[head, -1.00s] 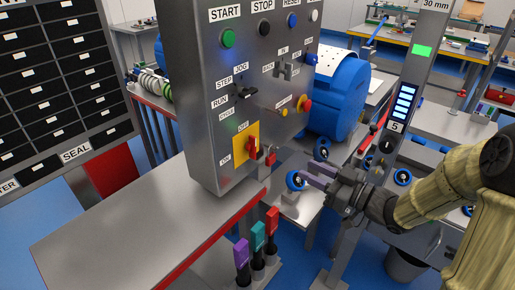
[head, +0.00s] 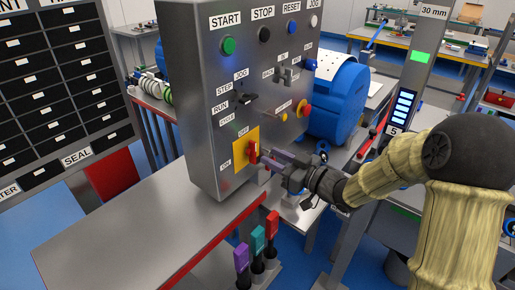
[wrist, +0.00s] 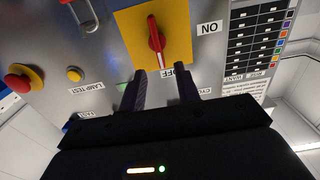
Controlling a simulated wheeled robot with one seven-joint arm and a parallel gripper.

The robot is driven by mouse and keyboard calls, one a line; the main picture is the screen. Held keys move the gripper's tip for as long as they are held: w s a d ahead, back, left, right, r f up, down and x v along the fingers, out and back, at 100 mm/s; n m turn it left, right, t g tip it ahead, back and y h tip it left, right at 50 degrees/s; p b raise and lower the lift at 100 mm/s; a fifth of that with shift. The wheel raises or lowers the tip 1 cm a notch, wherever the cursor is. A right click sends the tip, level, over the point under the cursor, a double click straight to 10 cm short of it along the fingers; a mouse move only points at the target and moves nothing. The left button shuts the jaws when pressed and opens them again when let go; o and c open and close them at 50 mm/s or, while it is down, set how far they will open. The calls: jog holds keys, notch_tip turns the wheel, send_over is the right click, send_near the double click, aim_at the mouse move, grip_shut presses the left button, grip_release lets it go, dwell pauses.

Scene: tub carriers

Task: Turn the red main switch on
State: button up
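The red main switch (head: 252,152) sits on a yellow plate (head: 240,162) low on the front of the grey control panel. Its handle stands upright, in line with the OFF label above the plate; the ON label is at the plate's left. In the wrist view, the red handle (wrist: 156,34) shows just beyond my fingertips and points toward OFF. My gripper (head: 264,160) is close in front of the switch, from the right. In the wrist view, my gripper (wrist: 160,74) is open with nothing between its fingers. Whether a finger touches the handle cannot be told.
A black selector knob (head: 244,98) and a red emergency button (head: 304,108) on yellow are on the same panel (head: 212,70). A grey bench (head: 130,225) with a red edge runs below. Purple, teal and red handles (head: 257,242) stand beneath the gripper.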

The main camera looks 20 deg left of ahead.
aim_at(251, 152)
jog(key=x, duration=0.6)
grip_shut()
